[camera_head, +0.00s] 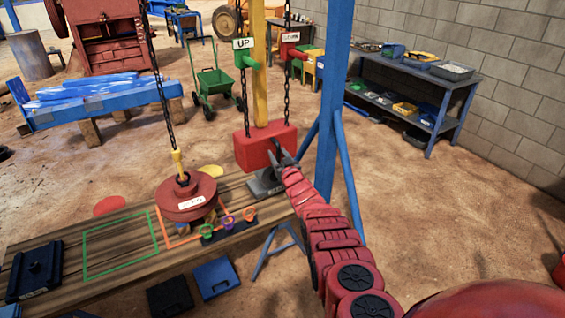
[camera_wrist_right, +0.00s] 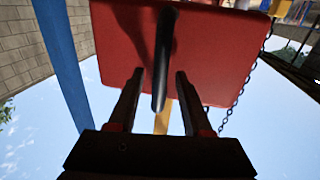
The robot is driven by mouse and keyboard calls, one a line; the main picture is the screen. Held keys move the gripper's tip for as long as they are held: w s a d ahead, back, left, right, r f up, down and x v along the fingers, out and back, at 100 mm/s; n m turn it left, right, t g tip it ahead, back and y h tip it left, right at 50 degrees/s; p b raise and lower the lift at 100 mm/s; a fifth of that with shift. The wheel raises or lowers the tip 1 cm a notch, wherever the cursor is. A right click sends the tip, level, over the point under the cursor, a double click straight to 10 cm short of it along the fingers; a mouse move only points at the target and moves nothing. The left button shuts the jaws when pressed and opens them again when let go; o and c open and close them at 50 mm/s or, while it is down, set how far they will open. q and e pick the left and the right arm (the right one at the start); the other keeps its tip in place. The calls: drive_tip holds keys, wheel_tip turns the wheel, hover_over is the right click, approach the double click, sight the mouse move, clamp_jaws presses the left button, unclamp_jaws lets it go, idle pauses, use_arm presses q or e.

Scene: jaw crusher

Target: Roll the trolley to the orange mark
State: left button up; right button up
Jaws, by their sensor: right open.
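My right gripper (camera_head: 278,154) is in front of a red block (camera_head: 255,149) that hangs at the yellow post. In the right wrist view the red block (camera_wrist_right: 200,50) fills the top, with a dark curved bar (camera_wrist_right: 165,55) in front of it. The bar's lower end lies between the two open fingers (camera_wrist_right: 157,78), with gaps at both sides. An orange outline (camera_head: 163,231) is on the bench, partly behind a red round load (camera_head: 184,201) hanging from a chain hook. The overhead trolley cannot be made out; the chains' upper ends are out of frame. My left gripper is not in view.
The wooden bench (camera_head: 60,225) carries a green outline (camera_head: 86,255), a black block (camera_head: 36,268) and small coloured cups. A blue post (camera_head: 333,80) with braces stands right beside my right arm. A blue shelf (camera_head: 430,100) stands at the wall.

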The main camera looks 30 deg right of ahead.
drive_tip(key=shift+s+a+r+p, duration=0.1)
drive_tip(key=shift+s+r+p, duration=0.05)
drive_tip(key=shift+p, duration=0.2)
drive_tip(key=p, duration=0.1)
drive_tip(key=s+p, duration=0.2)
drive_tip(key=shift+s+a+r+p, duration=0.2)
drive_tip(key=shift+a+r+p, duration=0.05)
drive_tip(key=shift+r+p, duration=0.1)
drive_tip(key=shift+s+d+f+b, duration=0.15)
drive_tip(key=shift+s+f+b, duration=0.25)
drive_tip(key=shift+b, duration=0.15)
drive_tip(key=shift+s+a+f, duration=0.15)
drive_tip(key=shift+s+a, duration=0.05)
drive_tip(key=shift+s, duration=0.65)
drive_tip(key=s+a+p, duration=0.2)
drive_tip(key=s+p, duration=0.4)
drive_tip(key=s, duration=0.5)
drive_tip(key=shift+s, duration=0.4)
